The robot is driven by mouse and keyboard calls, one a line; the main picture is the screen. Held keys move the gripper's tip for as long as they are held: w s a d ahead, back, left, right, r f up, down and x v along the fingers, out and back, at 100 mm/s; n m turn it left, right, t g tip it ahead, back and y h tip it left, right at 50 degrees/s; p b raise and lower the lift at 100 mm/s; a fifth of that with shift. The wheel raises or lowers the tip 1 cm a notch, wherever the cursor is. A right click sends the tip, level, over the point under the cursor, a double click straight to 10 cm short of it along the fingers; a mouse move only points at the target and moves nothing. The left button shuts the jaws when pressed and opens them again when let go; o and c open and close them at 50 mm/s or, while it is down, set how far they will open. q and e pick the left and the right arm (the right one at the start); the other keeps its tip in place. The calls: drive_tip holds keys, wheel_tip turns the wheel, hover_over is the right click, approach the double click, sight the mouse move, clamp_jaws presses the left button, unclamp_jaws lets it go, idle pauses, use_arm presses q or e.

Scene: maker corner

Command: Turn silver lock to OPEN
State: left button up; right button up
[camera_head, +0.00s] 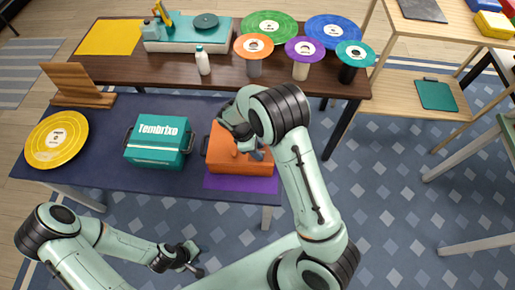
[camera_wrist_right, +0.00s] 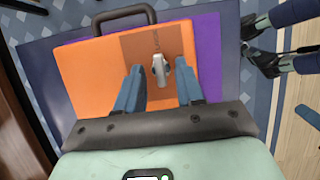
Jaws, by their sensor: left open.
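The silver lock (camera_wrist_right: 159,68) is a small grey knob on a brownish patch on the face of the orange case (camera_wrist_right: 85,75). The case (camera_head: 225,160) lies on the navy table in the head view, where my right arm hides the lock. My right gripper (camera_wrist_right: 159,88) is over the case, its two blue fingers apart. In the wrist view the lock shows between them, near their tips; contact cannot be told. In the head view the right gripper (camera_head: 248,150) is partly hidden by its own wrist. My left gripper (camera_head: 190,262) is open and empty, low in front of the table.
A purple mat (camera_head: 240,182) lies under the orange case. A teal case (camera_head: 160,143) stands to its left, then a yellow disc (camera_head: 57,138) and a wooden stand (camera_head: 78,88). A brown table (camera_head: 180,80) behind holds discs, cups and a turntable (camera_head: 190,35).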

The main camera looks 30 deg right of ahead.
clamp_jaws()
